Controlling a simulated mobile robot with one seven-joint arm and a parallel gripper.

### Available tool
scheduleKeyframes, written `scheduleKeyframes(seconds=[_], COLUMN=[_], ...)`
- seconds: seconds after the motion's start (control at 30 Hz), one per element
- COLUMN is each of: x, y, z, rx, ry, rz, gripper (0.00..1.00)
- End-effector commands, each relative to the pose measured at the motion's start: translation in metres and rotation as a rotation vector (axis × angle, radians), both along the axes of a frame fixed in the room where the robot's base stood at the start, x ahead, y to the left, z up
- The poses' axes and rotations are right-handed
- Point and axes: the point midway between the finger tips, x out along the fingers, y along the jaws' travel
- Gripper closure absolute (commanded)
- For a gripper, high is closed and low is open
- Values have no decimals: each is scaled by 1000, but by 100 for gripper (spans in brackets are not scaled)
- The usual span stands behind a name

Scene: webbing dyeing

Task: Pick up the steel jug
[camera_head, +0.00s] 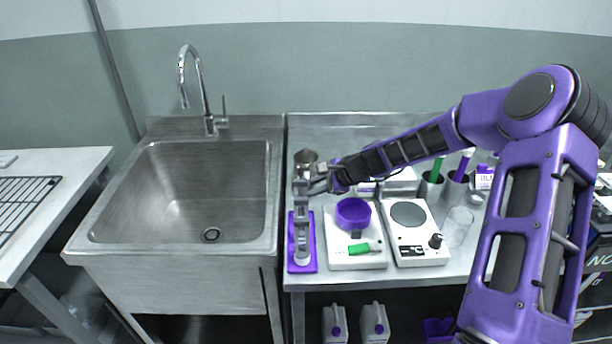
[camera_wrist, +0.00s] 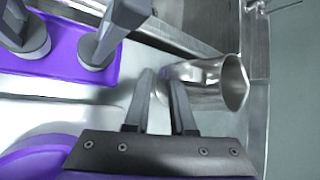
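The steel jug (camera_head: 305,159) stands at the back left of the steel worktop, beside the sink. In the wrist view the jug (camera_wrist: 208,84) lies just beyond my fingertips, with its open rim facing right in the picture. My gripper (camera_head: 319,184) reaches in from the right, just in front of the jug. In the wrist view my gripper (camera_wrist: 160,84) has its two fingers apart with a gap between them. The near side of the jug is close to the right fingertip. Whether they touch, and where the handle is, I cannot tell.
A grey fixture (camera_head: 302,222) on a purple mat (camera_head: 292,265) stands just in front of the jug. A purple bowl (camera_head: 353,213) on a white scale, a hotplate (camera_head: 409,214) and cups with pens are to the right. The sink (camera_head: 190,190) on the left is empty.

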Motion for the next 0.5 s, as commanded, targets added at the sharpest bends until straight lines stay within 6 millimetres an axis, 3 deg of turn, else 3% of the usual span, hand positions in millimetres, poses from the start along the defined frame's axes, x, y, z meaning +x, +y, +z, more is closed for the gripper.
scheduleKeyframes(seconds=[0.23,0.37,0.5], x=[1,1,1], y=[1,1,1], z=[-1,-1,-1], rx=[-1,-1,-1], ry=[-1,-1,-1], rz=[0,0,0], gripper=[77,99,100])
